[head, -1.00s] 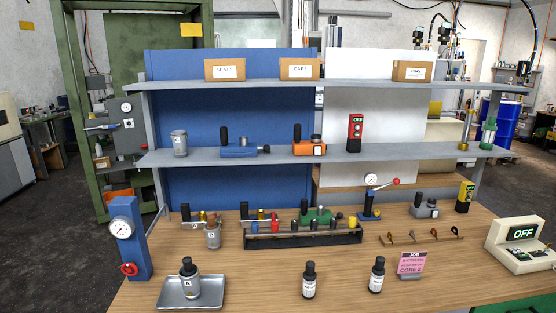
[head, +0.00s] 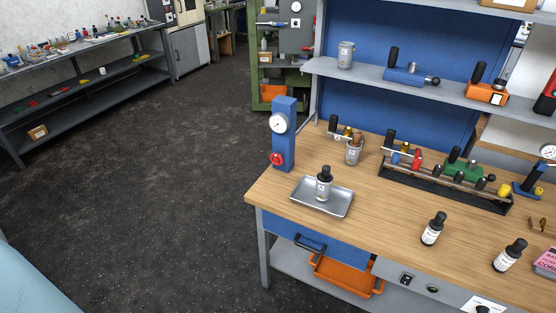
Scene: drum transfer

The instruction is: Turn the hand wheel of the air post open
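The air post (head: 284,135) is a blue upright box at the back left corner of the wooden workbench. It carries a round white gauge (head: 278,123) near its top. The red hand wheel (head: 277,160) sits low on its front face, below the gauge. I cannot tell from this view whether the wheel is open or closed. Neither of my grippers shows in the head view, and nothing touches the wheel.
A metal tray (head: 335,205) with a black-capped bottle (head: 324,184) stands in front of the post. Open dark floor (head: 170,200) lies left of the workbench (head: 385,230).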

